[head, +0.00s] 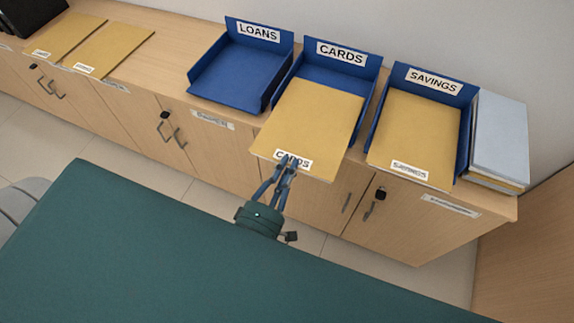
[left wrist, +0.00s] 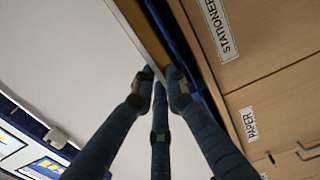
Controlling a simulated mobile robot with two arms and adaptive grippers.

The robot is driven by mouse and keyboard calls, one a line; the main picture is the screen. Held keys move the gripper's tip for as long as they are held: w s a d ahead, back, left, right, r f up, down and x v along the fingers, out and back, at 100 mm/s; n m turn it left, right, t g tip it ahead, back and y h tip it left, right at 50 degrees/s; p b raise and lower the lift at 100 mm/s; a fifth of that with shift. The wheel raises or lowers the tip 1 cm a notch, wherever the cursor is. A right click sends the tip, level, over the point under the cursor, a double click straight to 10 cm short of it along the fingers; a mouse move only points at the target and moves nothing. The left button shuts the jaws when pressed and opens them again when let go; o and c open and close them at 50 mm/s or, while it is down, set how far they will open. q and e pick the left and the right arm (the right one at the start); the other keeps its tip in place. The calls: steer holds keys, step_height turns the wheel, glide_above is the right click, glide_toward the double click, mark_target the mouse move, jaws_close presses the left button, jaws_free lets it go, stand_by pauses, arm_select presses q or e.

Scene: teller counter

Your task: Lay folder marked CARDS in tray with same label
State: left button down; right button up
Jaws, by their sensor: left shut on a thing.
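The tan folder marked CARDS (head: 312,120) lies largely over the blue CARDS tray (head: 342,60), its far part between the tray's walls and its labelled front edge sticking out past the counter front. It hides the tray floor, so I cannot tell whether it touches it. My left gripper (head: 287,168) is shut on that front edge, near the label. In the left wrist view the fingers (left wrist: 160,85) close on the thin edge of the folder (left wrist: 142,28). My right gripper is not in view.
The LOANS tray (head: 235,80) to the left is empty. The SAVINGS tray (head: 464,100) to the right holds a tan folder (head: 415,135). A stack of folders (head: 500,135) stands at the right end. Two folders (head: 108,48) (head: 65,36) lie far left on the counter (head: 165,60).

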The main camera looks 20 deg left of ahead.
mark_target(301, 140)
arm_select(q)
steer(key=shift+w+f, duration=0.15)
steer(key=shift+w, duration=0.6)
steer(key=w, duration=0.2)
steer(key=w+b, duration=0.1)
steer(key=w, duration=0.2)
steer(key=shift+d+f, duration=0.1)
steer(key=shift+f, duration=0.1)
steer(key=shift+w+b, duration=0.6)
steer(key=shift+w, duration=1)
steer(key=shift+f, duration=0.25)
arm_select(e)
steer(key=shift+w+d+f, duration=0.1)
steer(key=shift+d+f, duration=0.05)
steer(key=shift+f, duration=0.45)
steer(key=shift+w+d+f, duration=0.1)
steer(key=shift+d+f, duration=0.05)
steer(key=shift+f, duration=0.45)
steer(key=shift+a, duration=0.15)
arm_select(q)
steer(key=c, duration=1.7)
jaws_free()
steer(key=shift+s+f, duration=0.1)
steer(key=shift+s, duration=0.05)
